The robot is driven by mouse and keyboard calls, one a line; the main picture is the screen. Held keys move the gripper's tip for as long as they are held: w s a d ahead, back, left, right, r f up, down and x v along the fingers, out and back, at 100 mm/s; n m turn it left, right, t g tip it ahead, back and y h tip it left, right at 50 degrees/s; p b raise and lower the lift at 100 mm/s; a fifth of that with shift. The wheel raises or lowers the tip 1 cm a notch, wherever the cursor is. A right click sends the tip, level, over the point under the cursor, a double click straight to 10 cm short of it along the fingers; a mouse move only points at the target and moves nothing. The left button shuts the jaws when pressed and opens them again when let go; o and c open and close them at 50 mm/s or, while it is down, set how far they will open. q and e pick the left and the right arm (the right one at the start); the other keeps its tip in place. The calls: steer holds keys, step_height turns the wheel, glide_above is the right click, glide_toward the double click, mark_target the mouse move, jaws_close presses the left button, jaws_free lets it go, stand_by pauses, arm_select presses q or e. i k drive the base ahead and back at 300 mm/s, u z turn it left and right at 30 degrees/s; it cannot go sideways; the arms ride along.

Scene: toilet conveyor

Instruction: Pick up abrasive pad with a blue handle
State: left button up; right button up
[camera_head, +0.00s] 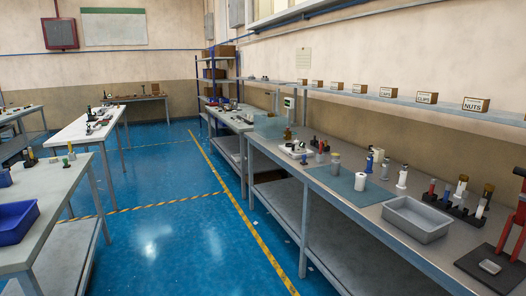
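I cannot make out an abrasive pad with a blue handle for certain. Small upright items with blue parts, one slim and blue-white (369,160) and one white with blue (402,176), stand on the long grey workbench (376,217) at the right; they are too small to identify. Neither of my grippers is in view.
The workbench also bears a grey tray (417,218), a white roll (360,181) and a red-handled press (515,225) at the right edge. A blue bin (14,222) sits on the left table (62,196). The blue floor aisle (165,235) between them is clear.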

mark_target(304, 163)
steer(key=u, duration=0.4)
steer(key=i, duration=2.2)
steer(key=z, duration=0.65)
